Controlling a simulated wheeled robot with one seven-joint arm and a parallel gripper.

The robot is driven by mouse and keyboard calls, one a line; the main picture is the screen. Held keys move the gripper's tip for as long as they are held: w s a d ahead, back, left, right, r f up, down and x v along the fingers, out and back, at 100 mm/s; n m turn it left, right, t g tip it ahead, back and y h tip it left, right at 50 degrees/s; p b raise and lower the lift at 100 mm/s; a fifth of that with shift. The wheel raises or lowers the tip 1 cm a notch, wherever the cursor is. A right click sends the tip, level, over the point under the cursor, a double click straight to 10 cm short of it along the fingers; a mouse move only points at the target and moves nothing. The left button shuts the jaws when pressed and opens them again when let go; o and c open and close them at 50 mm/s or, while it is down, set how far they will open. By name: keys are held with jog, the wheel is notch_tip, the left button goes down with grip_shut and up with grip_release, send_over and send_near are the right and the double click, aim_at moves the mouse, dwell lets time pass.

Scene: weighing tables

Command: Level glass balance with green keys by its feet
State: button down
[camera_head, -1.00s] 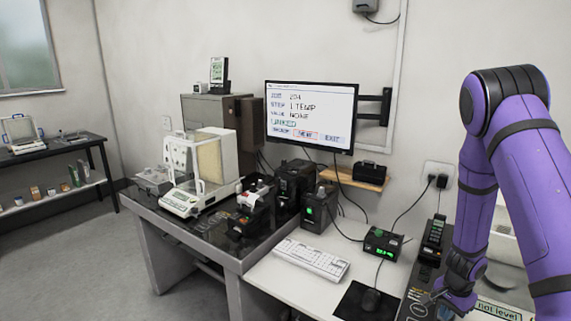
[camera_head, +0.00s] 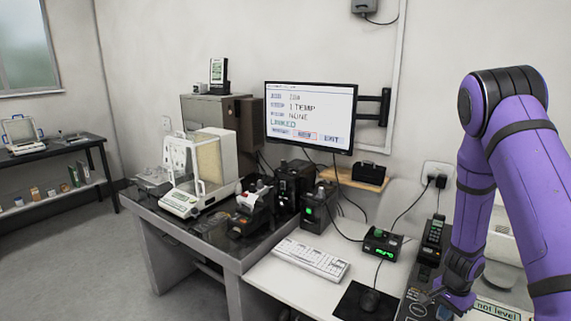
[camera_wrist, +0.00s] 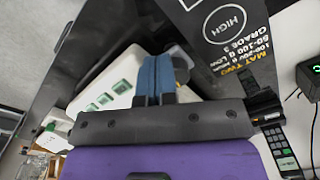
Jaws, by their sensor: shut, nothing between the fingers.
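In the wrist view a white balance body with green keys (camera_wrist: 118,88) lies just left of my gripper (camera_wrist: 155,60). Its blue fingers are shut together with nothing between them. A dark rounded knob, perhaps a foot, sits right beside the fingertips; I cannot tell whether they touch it. In the head view my gripper (camera_head: 447,299) is low at the right, over a dark surface. A pale device (camera_head: 503,248) is partly hidden behind my arm, with a "not level" label (camera_head: 497,309) near it. Another glass-sided balance (camera_head: 205,172) stands on the left table.
A dark panel with white print (camera_wrist: 228,40) lies beside the fingers in the wrist view. A handset with keys (camera_head: 433,236) stands close by. A monitor (camera_head: 311,117) hangs behind.

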jog(key=shift+w+a+f, duration=0.2)
jog(key=shift+w+a, duration=0.2)
jog(key=shift+w, duration=0.1)
jog(key=shift+w+a+f, duration=0.2)
jog(key=shift+w+a, duration=0.2)
jog(key=shift+w, duration=0.1)
jog(key=c, duration=1.9)
grip_release()
jog(key=shift+w, duration=0.1)
jog(key=shift+o, duration=0.5)
jog(key=shift+a, duration=0.3)
jog(key=shift+w+r, duration=0.2)
jog(key=shift+r, duration=0.3)
grip_shut()
jog(key=r, duration=0.4)
jog(key=shift+s+d+r, duration=0.1)
jog(key=shift+d+r, duration=0.1)
jog(key=shift+r, duration=0.2)
